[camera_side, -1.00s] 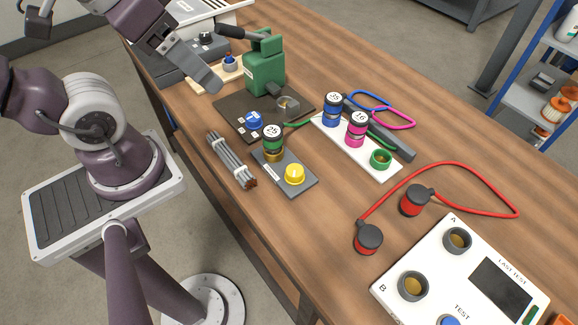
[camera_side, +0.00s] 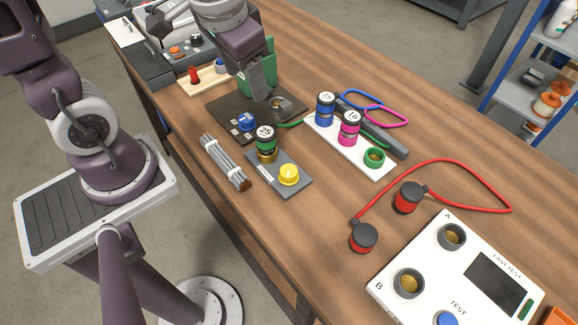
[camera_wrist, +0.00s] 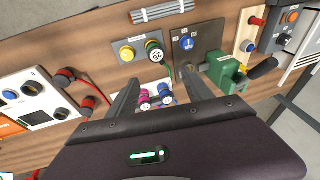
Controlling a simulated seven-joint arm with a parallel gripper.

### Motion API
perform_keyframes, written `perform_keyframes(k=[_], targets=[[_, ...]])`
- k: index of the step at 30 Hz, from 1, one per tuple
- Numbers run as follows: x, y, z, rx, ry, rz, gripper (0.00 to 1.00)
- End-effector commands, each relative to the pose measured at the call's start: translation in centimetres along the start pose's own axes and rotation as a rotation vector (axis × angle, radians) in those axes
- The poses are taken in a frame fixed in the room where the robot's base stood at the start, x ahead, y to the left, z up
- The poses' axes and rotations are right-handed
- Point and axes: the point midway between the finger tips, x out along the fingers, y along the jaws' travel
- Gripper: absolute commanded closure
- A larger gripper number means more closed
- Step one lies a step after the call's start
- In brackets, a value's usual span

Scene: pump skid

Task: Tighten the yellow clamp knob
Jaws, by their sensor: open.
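The yellow clamp knob (camera_side: 289,174) sits on a small dark grey plate (camera_side: 298,190). On the same plate, to its upper left, a green canister with a black cap marked 25 (camera_side: 265,140) stands upright in a brass-coloured fitting. The knob also shows in the wrist view (camera_wrist: 127,53), left of the canister (camera_wrist: 154,50). My gripper (camera_side: 262,92) is above the dark board, up and left of the knob and well apart from it. In the wrist view my gripper's two fingers (camera_wrist: 160,92) are spread, with nothing held between them.
A blue knob (camera_side: 246,121) and a green pump body (camera_wrist: 222,72) are on the dark board (camera_side: 222,110). Blue (camera_side: 325,110) and magenta (camera_side: 349,128) canisters stand on a white rack (camera_side: 370,167). Grey rods (camera_side: 224,160) lie left of the plate. A white test box (camera_side: 450,285) stands at lower right.

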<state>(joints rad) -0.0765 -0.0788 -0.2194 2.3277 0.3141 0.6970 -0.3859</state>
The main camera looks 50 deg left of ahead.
Motion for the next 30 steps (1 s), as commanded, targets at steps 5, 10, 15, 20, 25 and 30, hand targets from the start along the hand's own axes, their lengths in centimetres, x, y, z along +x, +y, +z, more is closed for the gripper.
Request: perform_keyframes(k=[5,10,15,20,25,30], targets=[[9.6,4.3,-1.8,0.038,-0.151,0.067,0.41],[14.8,8.0,-1.0,0.027,-0.229,0.161,0.41],[16.6,9.1,-0.5,0.021,-0.248,0.186,0.41],[19.6,9.7,0.4,0.023,-0.250,0.184,0.41],[22.0,10.1,0.9,0.021,-0.248,0.184,0.41],[22.6,10.1,1.1,0.020,-0.246,0.183,0.41]])
